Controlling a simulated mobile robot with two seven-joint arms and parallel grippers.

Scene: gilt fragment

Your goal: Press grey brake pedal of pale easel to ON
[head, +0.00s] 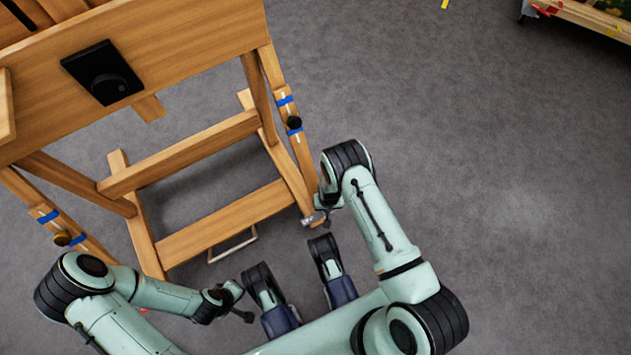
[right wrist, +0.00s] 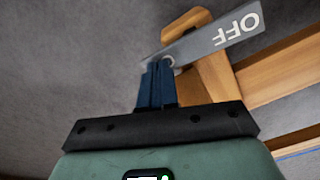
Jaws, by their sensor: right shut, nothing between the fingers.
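The pale wooden easel (head: 225,221) stands at the upper left of the head view. Its grey brake pedal (head: 313,219) shows small at the foot of the right leg.
A black knob plate (head: 103,73) is on the easel's front board. Dark knobs (head: 294,122) and blue bands mark the side posts. A thin metal loop (head: 233,246) lies below the lower crossbar. Grey floor (head: 500,190) is clear to the right, with a wooden item (head: 585,18) at top right.

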